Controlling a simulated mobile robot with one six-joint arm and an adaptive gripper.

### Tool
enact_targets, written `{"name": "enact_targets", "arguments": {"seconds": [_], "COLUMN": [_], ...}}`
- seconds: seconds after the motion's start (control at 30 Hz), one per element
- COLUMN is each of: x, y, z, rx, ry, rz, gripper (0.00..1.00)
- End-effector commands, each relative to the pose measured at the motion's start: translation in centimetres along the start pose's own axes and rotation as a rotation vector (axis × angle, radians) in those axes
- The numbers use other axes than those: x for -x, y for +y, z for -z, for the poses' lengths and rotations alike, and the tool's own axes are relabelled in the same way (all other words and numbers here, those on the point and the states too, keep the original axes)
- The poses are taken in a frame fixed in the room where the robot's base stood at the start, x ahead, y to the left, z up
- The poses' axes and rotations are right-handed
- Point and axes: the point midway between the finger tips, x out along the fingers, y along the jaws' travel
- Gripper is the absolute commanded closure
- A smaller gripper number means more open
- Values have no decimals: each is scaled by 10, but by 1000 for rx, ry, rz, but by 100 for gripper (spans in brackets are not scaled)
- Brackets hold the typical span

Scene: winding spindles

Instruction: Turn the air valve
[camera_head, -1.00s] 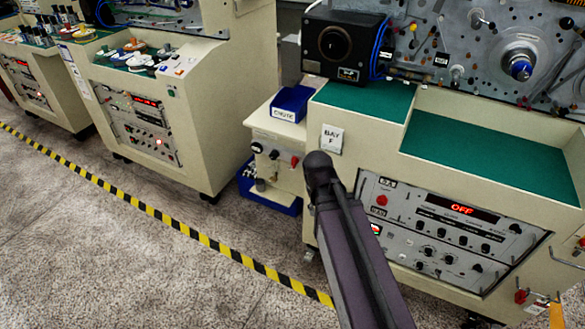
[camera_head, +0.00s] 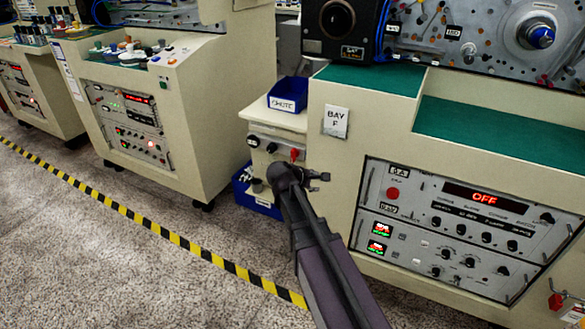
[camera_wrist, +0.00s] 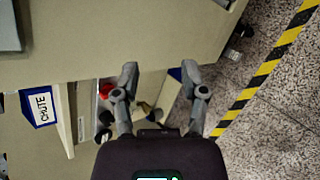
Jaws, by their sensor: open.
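A red handle (camera_head: 294,154), which looks like the air valve, sits on the small panel below the chute shelf, right of two dark knobs. In the wrist view the red part (camera_wrist: 105,90) is just left of my left finger. My gripper (camera_head: 321,181) is open and empty, below and right of the red handle in the head view. In the wrist view its two fingers (camera_wrist: 160,78) stand wide apart. My gripper appears apart from the handle. My wrist hides the lower part of the small panel.
A blue chute bin (camera_head: 288,95) stands on the shelf above the panel. The Bay F cabinet (camera_head: 335,150) rises close on the right. A blue tray (camera_head: 262,201) sits low behind my arm. Yellow-black tape (camera_head: 190,243) crosses the open floor.

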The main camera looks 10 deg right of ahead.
Motion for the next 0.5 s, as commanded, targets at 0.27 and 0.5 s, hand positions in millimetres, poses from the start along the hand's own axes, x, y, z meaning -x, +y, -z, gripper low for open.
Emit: {"name": "enact_targets", "arguments": {"seconds": [0.27,0.5], "x": [-29,-39], "y": [12,25], "z": [56,103], "rx": [315,591], "ry": [-84,-187], "rz": [-207,-371], "gripper": [44,44]}}
